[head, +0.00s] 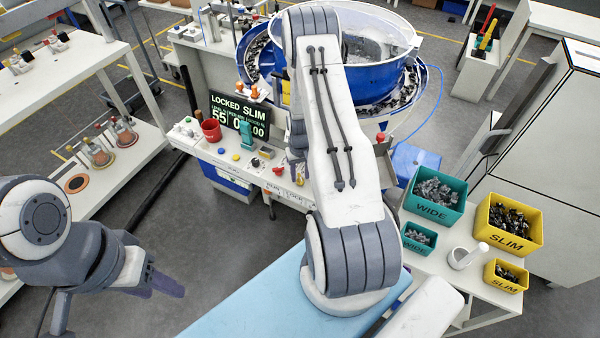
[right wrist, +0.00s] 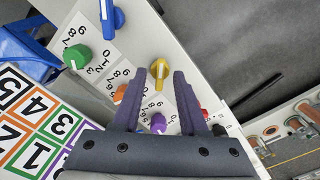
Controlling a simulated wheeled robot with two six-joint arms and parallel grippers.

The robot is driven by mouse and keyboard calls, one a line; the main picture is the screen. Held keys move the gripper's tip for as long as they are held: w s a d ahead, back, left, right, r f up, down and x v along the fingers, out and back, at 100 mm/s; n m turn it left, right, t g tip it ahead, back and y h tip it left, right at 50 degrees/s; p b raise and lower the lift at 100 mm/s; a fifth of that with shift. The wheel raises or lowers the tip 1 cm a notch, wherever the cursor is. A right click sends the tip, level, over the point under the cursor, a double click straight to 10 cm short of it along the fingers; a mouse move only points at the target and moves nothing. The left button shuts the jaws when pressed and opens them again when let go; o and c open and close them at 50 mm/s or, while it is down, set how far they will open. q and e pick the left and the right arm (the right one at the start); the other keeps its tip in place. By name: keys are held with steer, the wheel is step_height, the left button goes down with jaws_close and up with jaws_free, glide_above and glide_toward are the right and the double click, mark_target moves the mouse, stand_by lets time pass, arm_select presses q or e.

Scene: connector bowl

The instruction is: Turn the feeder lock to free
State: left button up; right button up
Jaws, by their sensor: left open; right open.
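The feeder is a blue bowl (head: 375,78) at the top of the head view, partly hidden by my right arm. Its display (head: 240,115) reads "LOCKED SLIM". A label reading "RUN LOCK" (head: 284,191) is on the panel front beside my right arm. In the right wrist view my right gripper (right wrist: 159,74) is open, its fingertips on either side of a yellow knob (right wrist: 160,72) in the picture; contact cannot be told. I cannot tell which control is the lock. My left gripper (head: 158,281) is open and empty over the floor at lower left.
The right wrist view also shows a green knob (right wrist: 77,57), blue knob (right wrist: 112,18), orange knob (right wrist: 119,94), purple knob (right wrist: 158,123) and red knob (right wrist: 205,114) close around. Teal WIDE bins (head: 434,208) and yellow SLIM bins (head: 508,239) stand at right.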

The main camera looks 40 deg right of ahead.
jaws_close()
steer(key=shift+n, duration=0.3)
steer(key=n+b, duration=0.2)
steer(key=shift+f+n, duration=0.15)
steer(key=shift+n, duration=0.15)
steer(key=n+b, duration=0.2)
steer(key=n, duration=0.3)
steer(key=shift+b, duration=0.4)
steer(key=n+b, duration=0.1)
steer(key=n, duration=0.3)
steer(key=shift+n+b, duration=0.35)
steer(key=shift+n, duration=0.05)
steer(key=n+b, duration=0.1)
steer(key=n, duration=0.3)
steer(key=shift+n, duration=0.7)
